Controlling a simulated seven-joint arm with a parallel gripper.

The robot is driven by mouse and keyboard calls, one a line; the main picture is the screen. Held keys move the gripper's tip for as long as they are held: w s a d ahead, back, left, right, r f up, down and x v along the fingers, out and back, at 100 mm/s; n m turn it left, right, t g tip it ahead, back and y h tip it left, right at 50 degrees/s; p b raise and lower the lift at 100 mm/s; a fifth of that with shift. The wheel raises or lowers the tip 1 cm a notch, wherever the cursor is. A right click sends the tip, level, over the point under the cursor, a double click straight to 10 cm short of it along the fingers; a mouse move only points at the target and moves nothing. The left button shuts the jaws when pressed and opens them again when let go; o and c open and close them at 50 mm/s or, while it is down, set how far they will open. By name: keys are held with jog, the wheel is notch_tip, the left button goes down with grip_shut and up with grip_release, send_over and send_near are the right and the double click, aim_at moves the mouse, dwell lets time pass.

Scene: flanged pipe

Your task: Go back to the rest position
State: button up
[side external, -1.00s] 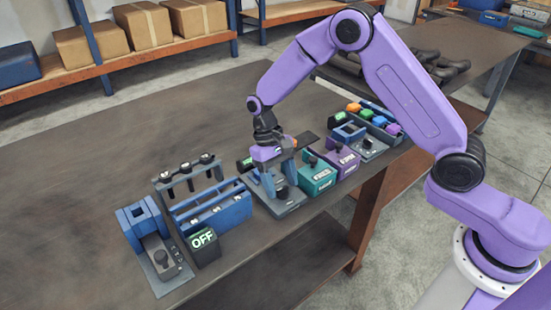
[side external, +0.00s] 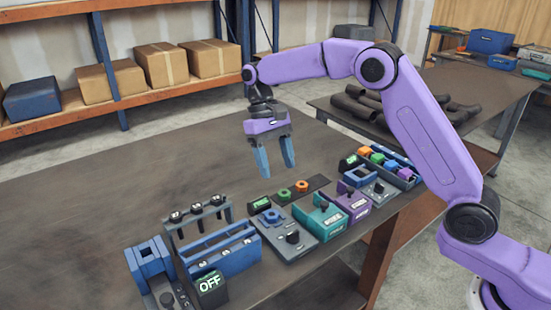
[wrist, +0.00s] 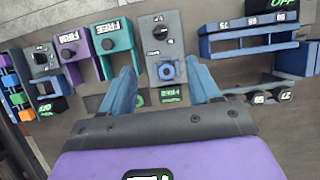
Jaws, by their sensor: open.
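My gripper (side external: 277,168) is open and empty, fingers pointing down, raised above the bench behind the grey plate (side external: 270,238). The plate carries a blue ring-shaped part (side external: 271,216) and a black knob (side external: 292,237). In the wrist view my two blue fingers (wrist: 160,66) are spread, and the blue ring (wrist: 168,70) shows between and beyond them. Nothing is between the fingertips.
A teal box (side external: 322,220) and a purple box (side external: 350,200) stand right of the plate. A blue rack (side external: 222,248) and an OFF display (side external: 211,288) stand left. Green (side external: 284,194) and orange (side external: 302,186) rings lie behind. The bench's left part (side external: 80,215) is clear.

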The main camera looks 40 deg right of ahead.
jog(key=shift+w+r, duration=0.1)
jog(key=shift+r, duration=0.15)
dwell(0.3)
jog(key=s+d+r+n+t, duration=0.1)
jog(key=s+n, duration=0.2)
jog(key=s, duration=0.5)
jog(key=s+r+n+t, duration=0.1)
jog(key=s+n+t, duration=0.15)
jog(key=s, duration=0.65)
jog(key=s+d+f+n+t, duration=0.15)
jog(key=s+d+n, duration=0.3)
jog(key=s, duration=0.45)
jog(key=s+d+f+n, duration=0.25)
jog(key=s+d, duration=0.25)
jog(key=s, duration=0.3)
notch_tip(320, 180, up, 2)
jog(key=m, duration=1.3)
send_over(293, 232)
jog(key=shift+n+g, duration=0.25)
jog(key=shift+g, duration=0.05)
notch_tip(293, 232, down, 16)
jog(key=shift+f, duration=0.15)
